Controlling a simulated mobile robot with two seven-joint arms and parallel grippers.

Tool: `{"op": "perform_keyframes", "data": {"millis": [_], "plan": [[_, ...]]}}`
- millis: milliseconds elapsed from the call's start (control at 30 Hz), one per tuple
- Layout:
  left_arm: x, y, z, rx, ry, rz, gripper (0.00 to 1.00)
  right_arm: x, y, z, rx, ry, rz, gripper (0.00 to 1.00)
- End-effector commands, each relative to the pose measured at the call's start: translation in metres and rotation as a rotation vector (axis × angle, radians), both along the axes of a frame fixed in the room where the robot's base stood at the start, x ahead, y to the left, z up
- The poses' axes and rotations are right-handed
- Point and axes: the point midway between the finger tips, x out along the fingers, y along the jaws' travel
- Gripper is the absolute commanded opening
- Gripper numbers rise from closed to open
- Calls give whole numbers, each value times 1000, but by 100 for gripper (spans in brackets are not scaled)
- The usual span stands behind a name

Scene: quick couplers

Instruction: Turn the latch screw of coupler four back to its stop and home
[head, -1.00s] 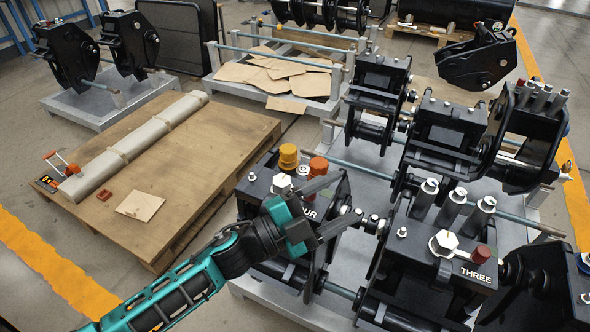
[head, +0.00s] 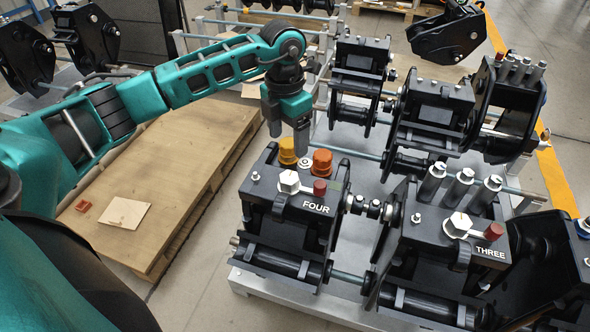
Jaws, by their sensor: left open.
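Coupler four (head: 262,205) is a black block with a white FOUR label, on a grey stand in the head view. Its latch screw is a silver hex head (head: 289,181) on top, with a pale tab running toward a dark red knob (head: 320,187). Yellow (head: 287,151) and orange (head: 322,161) caps are behind it. My right gripper is not in view.
Coupler three (head: 425,245), with its own hex head (head: 458,222) and red knob (head: 493,231), stands close on the right. More couplers (head: 437,110) stand behind. A wooden pallet (head: 190,165) is at left. Grey floor is clear at the lower middle.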

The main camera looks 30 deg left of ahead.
Motion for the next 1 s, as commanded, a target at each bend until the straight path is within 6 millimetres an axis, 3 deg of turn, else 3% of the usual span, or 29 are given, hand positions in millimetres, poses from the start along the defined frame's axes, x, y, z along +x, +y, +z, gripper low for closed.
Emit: {"op": "perform_keyframes", "data": {"millis": [167,700,1000], "plan": [[1,10,-6,39,3,12,75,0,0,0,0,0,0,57],[0,8,-107,33,3,10,75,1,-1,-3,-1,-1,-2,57],[1,8,-125,32,-1,8,75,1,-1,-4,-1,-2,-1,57]]}}
